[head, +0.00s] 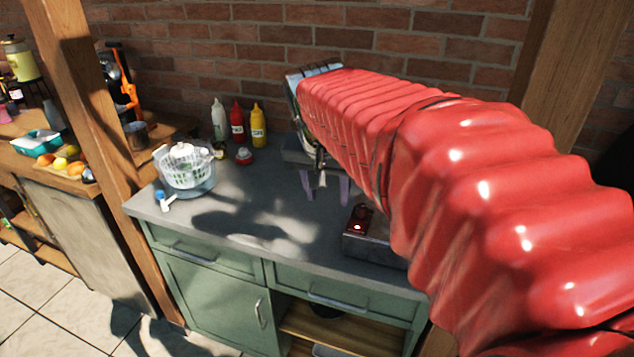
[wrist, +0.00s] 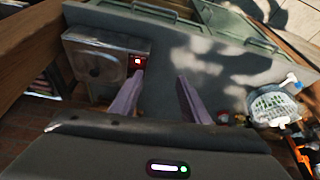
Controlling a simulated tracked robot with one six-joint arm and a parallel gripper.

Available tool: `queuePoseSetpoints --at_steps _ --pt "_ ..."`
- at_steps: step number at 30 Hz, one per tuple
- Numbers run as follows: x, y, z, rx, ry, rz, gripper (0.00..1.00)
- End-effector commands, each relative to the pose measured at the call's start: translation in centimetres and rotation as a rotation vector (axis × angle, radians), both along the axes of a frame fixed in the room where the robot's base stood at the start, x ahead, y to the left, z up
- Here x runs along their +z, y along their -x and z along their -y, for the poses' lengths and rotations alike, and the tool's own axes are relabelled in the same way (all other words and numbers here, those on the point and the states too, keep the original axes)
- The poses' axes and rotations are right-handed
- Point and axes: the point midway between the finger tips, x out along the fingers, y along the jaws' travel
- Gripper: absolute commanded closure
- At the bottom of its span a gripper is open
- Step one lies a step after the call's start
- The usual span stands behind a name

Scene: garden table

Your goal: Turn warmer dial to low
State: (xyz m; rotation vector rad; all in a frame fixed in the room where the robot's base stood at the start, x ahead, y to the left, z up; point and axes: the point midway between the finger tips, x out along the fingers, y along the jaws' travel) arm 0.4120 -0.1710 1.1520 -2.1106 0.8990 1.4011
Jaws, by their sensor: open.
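The warmer (head: 366,250) is a low metal box at the counter's right front, partly hidden by my arm in the head view. In the wrist view the warmer (wrist: 96,66) shows a round plate on top. Its small dark red control panel (head: 359,221) has a lit spot; the panel also shows in the wrist view (wrist: 137,61). The dial's shape and setting are too small to tell. My gripper (head: 326,202) has two purple fingers, spread apart and empty, above the counter behind and left of the panel. In the wrist view the left fingertip of my gripper (wrist: 160,75) appears close to the panel.
A white basket (head: 186,172) stands at the counter's left. The counter (head: 265,225) is clear in the middle. A wooden post (head: 90,100) rises at left.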

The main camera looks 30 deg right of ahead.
Motion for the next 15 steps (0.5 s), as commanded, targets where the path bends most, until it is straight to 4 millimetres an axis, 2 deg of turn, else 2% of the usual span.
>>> queuePoseSetpoints --at_steps 1,6,15 --pt "-0.1 0.8 -1.7 0.061 0.001 0.005 0.58" --pt "-1.3 3.3 -6.6 0.266 0.007 0.021 0.58" --pt "-4.4 8.4 -13.9 0.618 0.031 0.060 0.58"
